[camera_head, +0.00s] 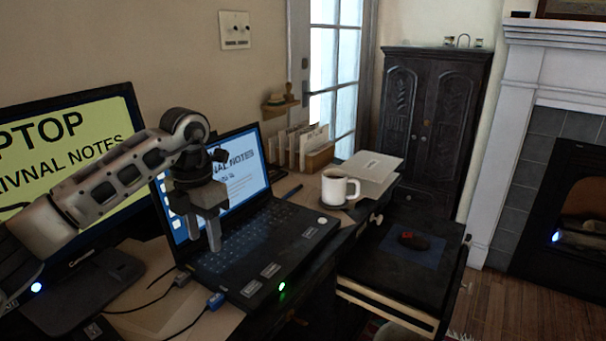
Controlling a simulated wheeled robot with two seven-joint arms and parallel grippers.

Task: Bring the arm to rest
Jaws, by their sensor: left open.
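My left arm reaches in from the left, across the front of the monitor. My left gripper (203,236) points down over the left part of the laptop keyboard (250,238), with its fingers apart and nothing between them. I cannot tell how high its fingertips are above the keys. The open laptop (310,231) stands on the desk, its screen partly hidden by my left wrist. My right gripper is not in view.
A monitor (100,118) stands behind my left arm. A black pull-out surface (400,275) holds a mouse (412,240). Cables lie near the laptop's left edge.

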